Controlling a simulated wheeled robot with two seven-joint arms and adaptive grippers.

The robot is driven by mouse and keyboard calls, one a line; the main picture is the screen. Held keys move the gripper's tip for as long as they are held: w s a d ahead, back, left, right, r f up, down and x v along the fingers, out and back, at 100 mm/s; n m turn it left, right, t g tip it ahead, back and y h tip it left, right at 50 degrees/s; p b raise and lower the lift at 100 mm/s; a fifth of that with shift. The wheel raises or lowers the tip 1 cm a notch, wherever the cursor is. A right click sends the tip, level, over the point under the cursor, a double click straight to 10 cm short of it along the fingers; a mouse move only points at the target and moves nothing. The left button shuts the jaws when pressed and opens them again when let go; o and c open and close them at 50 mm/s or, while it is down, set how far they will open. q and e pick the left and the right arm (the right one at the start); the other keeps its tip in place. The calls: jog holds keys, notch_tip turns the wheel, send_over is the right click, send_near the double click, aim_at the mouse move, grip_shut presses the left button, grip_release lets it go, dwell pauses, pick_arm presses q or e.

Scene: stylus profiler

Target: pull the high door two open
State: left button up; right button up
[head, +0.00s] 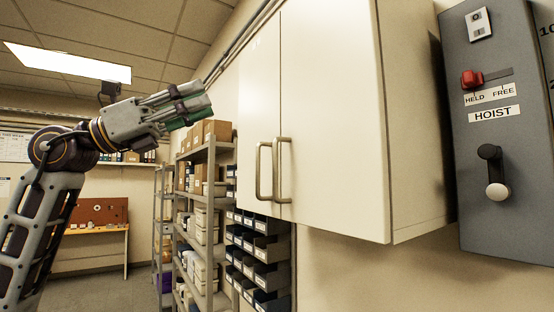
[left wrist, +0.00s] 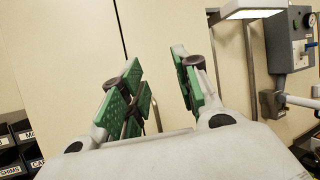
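A cream wall cabinet with a left door (head: 258,100) and a right door (head: 330,110) hangs high in the head view. Both doors look shut, with a thin seam between them. Each has a metal bar handle low by the seam: the left handle (head: 260,172) and the right handle (head: 285,168). I cannot read which door is two. My left gripper (head: 193,106) is raised to the left of the cabinet, apart from the handles. In the left wrist view its green-padded fingers (left wrist: 157,62) stand apart with nothing between them. My right gripper is not in view.
A grey hoist panel (head: 510,130) with a red switch is right of the cabinet. Shelving (head: 210,190) with boxes and dark bins (head: 265,250) stand below and left. A lamp (left wrist: 252,8) and grey panel (left wrist: 290,45) show in the left wrist view.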

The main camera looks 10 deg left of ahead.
pick_arm(q)
notch_tip(320, 180, down, 9)
jog(key=w+d+n+y, duration=0.1)
jog(key=w+y, duration=0.1)
jog(key=y, duration=0.4)
jog(key=shift+w+d+f+t, duration=0.2)
jog(key=shift+w+d+t, duration=0.05)
jog(key=shift+d+t, duration=0.05)
jog(key=shift+w+d, duration=0.1)
jog(key=p, duration=0.4)
send_over(276, 194)
jog(key=shift+w, duration=0.35)
grip_shut()
dwell(0.4)
